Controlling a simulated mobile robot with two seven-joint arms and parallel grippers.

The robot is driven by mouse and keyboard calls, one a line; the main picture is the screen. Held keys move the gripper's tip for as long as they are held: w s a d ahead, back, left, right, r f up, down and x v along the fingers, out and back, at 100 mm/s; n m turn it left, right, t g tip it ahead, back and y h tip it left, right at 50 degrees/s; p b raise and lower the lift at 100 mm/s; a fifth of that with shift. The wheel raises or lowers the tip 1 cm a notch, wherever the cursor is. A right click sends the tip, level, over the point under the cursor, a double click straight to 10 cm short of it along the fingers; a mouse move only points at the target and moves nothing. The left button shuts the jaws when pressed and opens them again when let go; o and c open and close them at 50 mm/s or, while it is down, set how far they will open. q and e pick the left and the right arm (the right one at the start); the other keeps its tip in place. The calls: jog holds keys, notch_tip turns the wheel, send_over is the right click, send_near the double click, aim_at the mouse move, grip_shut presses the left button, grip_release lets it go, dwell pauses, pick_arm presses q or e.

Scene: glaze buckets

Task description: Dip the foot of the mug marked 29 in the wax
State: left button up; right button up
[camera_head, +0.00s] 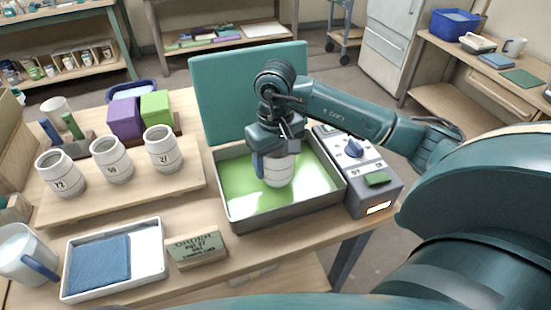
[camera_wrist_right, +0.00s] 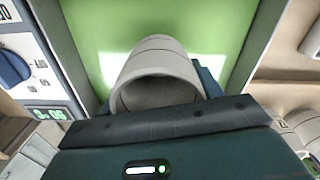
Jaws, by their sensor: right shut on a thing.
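My right gripper (camera_head: 277,146) is shut on a pale grey banded mug (camera_head: 280,170), over the pan (camera_head: 284,216) of green wax (camera_head: 238,180). No number is readable on this mug. In the right wrist view the gripper (camera_wrist_right: 165,125) is below the mug's open mouth (camera_wrist_right: 158,78), and the green wax (camera_wrist_right: 90,30) lies behind. I cannot tell whether the foot touches the wax. Three similar mugs stand on the wooden board at left: one (camera_head: 60,173) seems marked 72, one (camera_head: 111,159) is hard to read, one (camera_head: 162,149) seems marked 27. My left gripper is not in view.
A teal panel (camera_head: 222,95) rises behind the pan. A control box (camera_head: 357,165) with a dial stands at its right. A lettered wooden block (camera_head: 197,250), a white tray (camera_head: 155,256) with a blue pad, and a white blue-handled pitcher (camera_head: 20,255) are at front left.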

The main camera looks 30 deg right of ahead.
jog(key=shift+r, duration=0.15)
notch_tip(320, 180, up, 7)
jog(key=p, duration=0.3)
jog(key=shift+r+p, duration=0.2)
jog(key=shift+p, duration=0.2)
dwell(0.3)
